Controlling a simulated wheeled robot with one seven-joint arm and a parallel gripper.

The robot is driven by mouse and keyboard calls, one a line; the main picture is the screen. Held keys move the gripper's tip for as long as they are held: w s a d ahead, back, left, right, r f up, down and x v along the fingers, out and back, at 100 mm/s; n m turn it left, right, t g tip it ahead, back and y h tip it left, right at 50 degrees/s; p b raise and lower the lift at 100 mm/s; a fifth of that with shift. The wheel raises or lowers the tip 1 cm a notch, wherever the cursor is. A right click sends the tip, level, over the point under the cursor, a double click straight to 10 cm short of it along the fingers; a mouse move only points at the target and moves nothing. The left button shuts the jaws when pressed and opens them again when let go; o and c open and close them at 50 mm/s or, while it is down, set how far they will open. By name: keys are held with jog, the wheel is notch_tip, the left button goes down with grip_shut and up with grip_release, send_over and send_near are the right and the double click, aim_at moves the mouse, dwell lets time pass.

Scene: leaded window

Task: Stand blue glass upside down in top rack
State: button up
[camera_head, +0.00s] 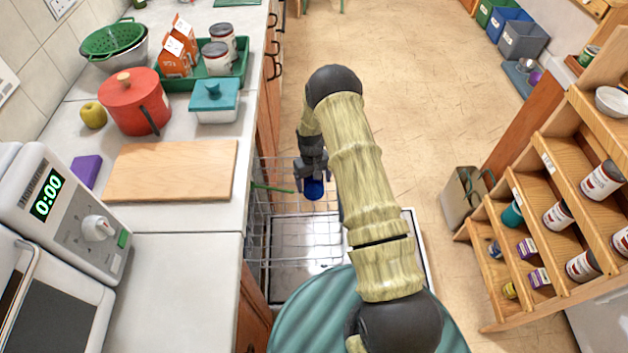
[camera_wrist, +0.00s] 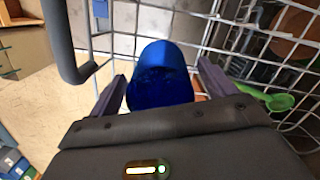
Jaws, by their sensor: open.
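The blue glass (camera_head: 314,189) is in the top rack (camera_head: 262,222) of the open dishwasher, directly below my gripper (camera_head: 313,172). The rack's wire grid (camera_wrist: 225,40) shows behind and beside the glass. The glass's lower end and its contact with the rack are hidden.
A green utensil (camera_head: 270,187) lies in the rack left of the glass. The counter with a wooden board (camera_head: 172,170) and a red pot (camera_head: 134,100) borders the rack on the left. Wooden shelves (camera_head: 555,215) stand at the right. The floor between is mostly clear.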

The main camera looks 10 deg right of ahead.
notch_tip(320, 180, up, 17)
jog(key=w, duration=0.2)
jog(key=shift+a+b, duration=0.2)
jog(key=shift+b, duration=0.1)
jog(key=shift+r, duration=0.15)
jog(key=s+r+m+t+p, duration=0.2)
jog(key=s+r+p, duration=0.7)
jog(key=s+r, duration=1.4)
jog(key=shift+s+d+t, duration=0.2)
jog(key=shift+s+t, duration=0.8)
jog(key=shift+s, duration=0.1)
